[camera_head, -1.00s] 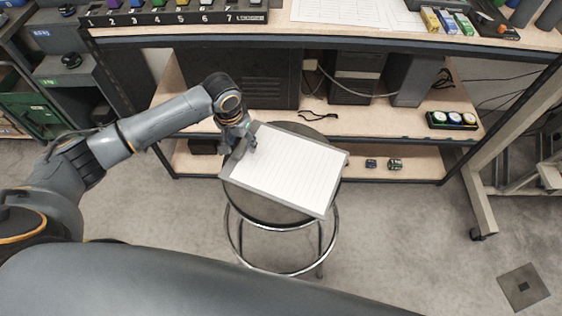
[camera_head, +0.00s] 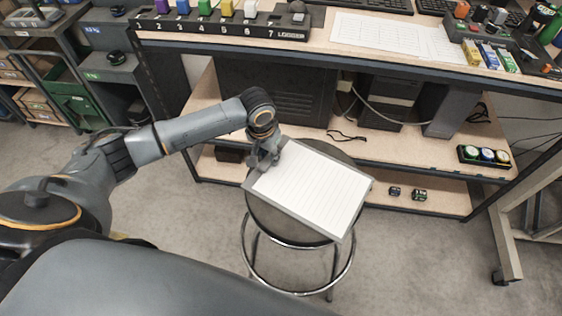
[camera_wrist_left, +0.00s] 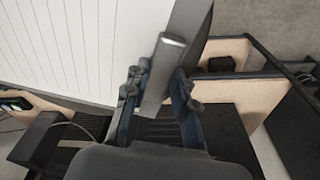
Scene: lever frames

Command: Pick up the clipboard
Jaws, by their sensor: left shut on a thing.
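The clipboard (camera_head: 315,190) is grey with a lined white sheet on it. It is over the round dark seat of a stool (camera_head: 272,217) and hides most of that seat. I cannot tell whether it rests on the seat or is slightly above it. My left gripper (camera_head: 262,163) is shut on the clipboard at its upper left edge. In the left wrist view, the clipboard (camera_wrist_left: 60,40) fills the upper left, and its metal clip (camera_wrist_left: 165,62) shows between the fingers (camera_wrist_left: 158,95). My right gripper is not in view.
A workbench (camera_head: 300,38) with a numbered logger strip (camera_head: 225,27) and papers stands behind the stool. Its lower shelf (camera_head: 400,150) holds dark boxes and cables. A frame leg with a caster (camera_head: 502,275) stands at right. Grey floor is clear around the stool.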

